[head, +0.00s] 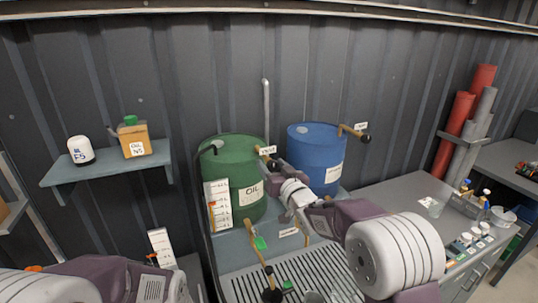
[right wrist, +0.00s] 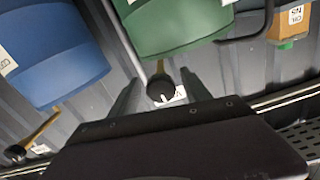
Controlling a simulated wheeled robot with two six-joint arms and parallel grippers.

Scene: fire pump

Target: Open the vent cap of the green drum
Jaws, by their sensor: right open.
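The green drum (head: 238,190) labelled OIL stands on the bench at the back, left of the blue drum (head: 318,160). At its top right is a small brown handle with a black knob (head: 273,165), by a partly hidden white tag (head: 268,150); this looks like the vent cap's lever. My right gripper (head: 268,172) is at this knob. In the right wrist view the open fingers (right wrist: 158,84) lie on either side of the black knob (right wrist: 162,90); contact cannot be told. The green drum (right wrist: 165,25) is beyond. My left arm shows at lower left, its gripper out of sight.
A similar handle with a black knob (head: 354,133) sits on the blue drum. A white level scale (head: 217,205) stands before the green drum. A valve lever (head: 257,250) rises over the slatted grate (head: 315,270). A shelf (head: 108,168) at left holds a bottle and an oil can.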

